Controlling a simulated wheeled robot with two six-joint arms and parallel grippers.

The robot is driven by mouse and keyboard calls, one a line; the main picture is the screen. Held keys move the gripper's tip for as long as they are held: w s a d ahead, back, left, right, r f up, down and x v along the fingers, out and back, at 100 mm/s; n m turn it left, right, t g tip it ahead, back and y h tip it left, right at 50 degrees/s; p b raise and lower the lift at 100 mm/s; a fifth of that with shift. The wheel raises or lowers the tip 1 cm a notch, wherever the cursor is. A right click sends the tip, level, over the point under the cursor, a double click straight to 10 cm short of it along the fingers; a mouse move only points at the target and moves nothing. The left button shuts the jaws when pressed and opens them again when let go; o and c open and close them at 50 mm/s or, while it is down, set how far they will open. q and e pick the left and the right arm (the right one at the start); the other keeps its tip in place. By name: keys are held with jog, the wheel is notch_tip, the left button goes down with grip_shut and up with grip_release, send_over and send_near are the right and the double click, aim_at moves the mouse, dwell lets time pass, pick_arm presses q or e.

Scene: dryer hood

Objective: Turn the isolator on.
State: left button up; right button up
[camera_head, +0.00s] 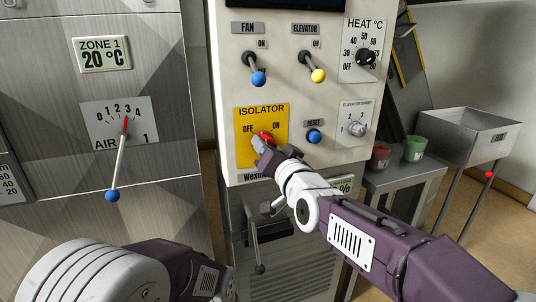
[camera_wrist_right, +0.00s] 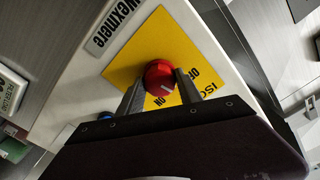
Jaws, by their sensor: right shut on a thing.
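The isolator is a red rotary knob (camera_head: 266,137) on a yellow plate (camera_head: 276,112) marked OFF at left and ON at right. In the right wrist view the round red knob (camera_wrist_right: 157,74) has a short white mark on the side toward the gripper. My right gripper (camera_head: 263,151) is at the plate with its fingers on the knob and hides part of it. In the right wrist view its two fingers (camera_wrist_right: 160,88) stand on either side of the knob, shut on it. My left arm shows at the lower left; its gripper is out of view.
A blue-tipped FAN lever (camera_head: 258,78), a yellow-tipped ELEVATOR lever (camera_head: 318,75) and a blue RESET button (camera_head: 314,136) are close by on the panel. A blue-tipped AIR lever (camera_head: 112,195) stands out at left. A side table (camera_head: 398,183) bears red and green jars.

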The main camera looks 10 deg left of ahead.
jog(key=shift+m+b, duration=2.4)
jog(key=shift+m, duration=3.6)
jog(key=o, duration=1.3)
jog(key=shift+o, duration=0.2)
jog(key=shift+s, duration=0.1)
